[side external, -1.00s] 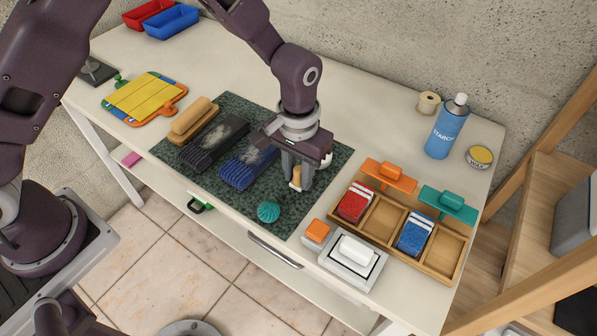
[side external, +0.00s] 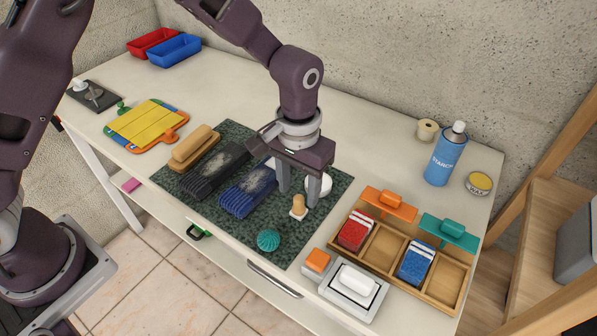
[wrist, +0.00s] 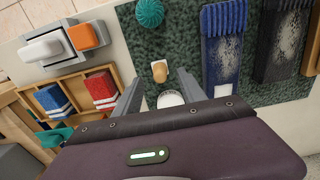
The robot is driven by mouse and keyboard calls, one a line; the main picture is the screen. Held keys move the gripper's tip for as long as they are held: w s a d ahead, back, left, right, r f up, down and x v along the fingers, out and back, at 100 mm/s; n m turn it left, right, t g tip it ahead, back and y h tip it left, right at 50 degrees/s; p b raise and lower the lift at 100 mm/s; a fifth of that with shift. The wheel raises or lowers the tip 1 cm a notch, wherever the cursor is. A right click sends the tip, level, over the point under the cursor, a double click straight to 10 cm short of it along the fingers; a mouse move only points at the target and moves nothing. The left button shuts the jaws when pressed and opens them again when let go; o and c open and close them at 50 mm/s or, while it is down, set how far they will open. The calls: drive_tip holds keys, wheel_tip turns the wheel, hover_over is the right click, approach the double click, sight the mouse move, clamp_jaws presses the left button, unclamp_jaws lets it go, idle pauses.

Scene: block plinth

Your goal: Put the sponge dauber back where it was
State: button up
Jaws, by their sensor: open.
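The likely sponge dauber, a small piece with a tan knob (side external: 298,202) and a pale square base, is on the dark green speckled mat (side external: 228,130), seemingly upright. It also shows in the wrist view (wrist: 160,74), between the lines of the two fingers. My gripper (side external: 298,197) is open above and just behind it, with a finger to either side, and holds nothing. In the wrist view my gripper (wrist: 160,88) has its fingers apart and clear of the dauber. A round white thing (side external: 320,186) is behind the fingers, partly hidden.
A blue brush (side external: 248,191), a black brush (side external: 215,172) and a tan brush (side external: 194,148) lie left on the mat. A teal ribbed knob (side external: 268,240) is in front. A wooden compartment tray (side external: 383,272) with red and blue blocks, and an ink pad, are right.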

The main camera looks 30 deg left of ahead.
sight(299, 198)
drive_tip(key=s+a+r+t+h, duration=0.1)
drive_tip(key=s+a+r, duration=0.35)
drive_tip(key=r, duration=0.55)
drive_tip(key=s+a+r+t, duration=0.1)
drive_tip(key=s+a+r, duration=0.3)
drive_tip(key=r, duration=0.6)
drive_tip(key=s+a+t, duration=0.1)
drive_tip(key=s+a, duration=0.3)
drive_tip(key=s, duration=0.3)
drive_tip(key=s+a+t+y, duration=0.1)
drive_tip(key=s+a+t, duration=0.1)
drive_tip(key=s+a, duration=0.2)
drive_tip(key=s+r, duration=0.1)
drive_tip(key=s, duration=0.1)
drive_tip(key=shift+s+t, duration=0.3)
drive_tip(key=shift+s, duration=0.1)
